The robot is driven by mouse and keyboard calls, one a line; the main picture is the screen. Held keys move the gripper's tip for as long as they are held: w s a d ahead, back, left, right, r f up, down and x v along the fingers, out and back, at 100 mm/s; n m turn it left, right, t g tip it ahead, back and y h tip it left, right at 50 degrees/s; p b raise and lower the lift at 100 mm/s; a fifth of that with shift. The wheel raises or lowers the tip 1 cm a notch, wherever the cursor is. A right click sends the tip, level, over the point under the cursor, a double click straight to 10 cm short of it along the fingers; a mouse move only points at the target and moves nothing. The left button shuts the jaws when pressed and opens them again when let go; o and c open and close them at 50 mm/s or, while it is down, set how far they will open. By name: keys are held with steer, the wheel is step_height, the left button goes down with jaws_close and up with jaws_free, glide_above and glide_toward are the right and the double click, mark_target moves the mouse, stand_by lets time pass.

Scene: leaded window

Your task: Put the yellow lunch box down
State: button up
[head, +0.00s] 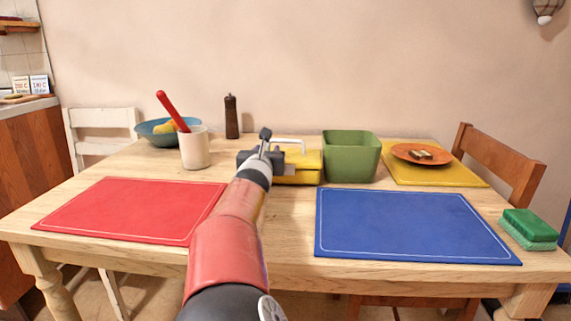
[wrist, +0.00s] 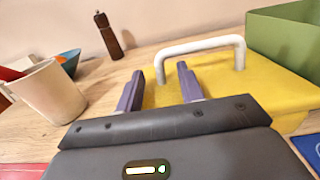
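The yellow lunch box (head: 303,166) appears to stand on the wooden table, just left of the green bin, with its white handle (head: 298,141) upright. In the wrist view the yellow lid (wrist: 225,82) and white handle (wrist: 205,43) are close in front of my gripper (wrist: 160,70). The two purple fingers are apart, with the left post of the handle showing between their tips. I see no finger touching the handle. In the head view my gripper (head: 264,148) is at the box's left side, and my arm hides part of the box.
The green bin (head: 350,157) stands close to the box's right. A white cup (head: 195,150) with a red-handled tool, a blue bowl (head: 150,135) and a pepper mill (head: 232,118) are on the left. Red (head: 125,210) and blue (head: 400,225) mats lie bare in front.

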steer(key=shift+w, duration=0.45)
steer(key=shift+c, duration=0.2)
jaws_close()
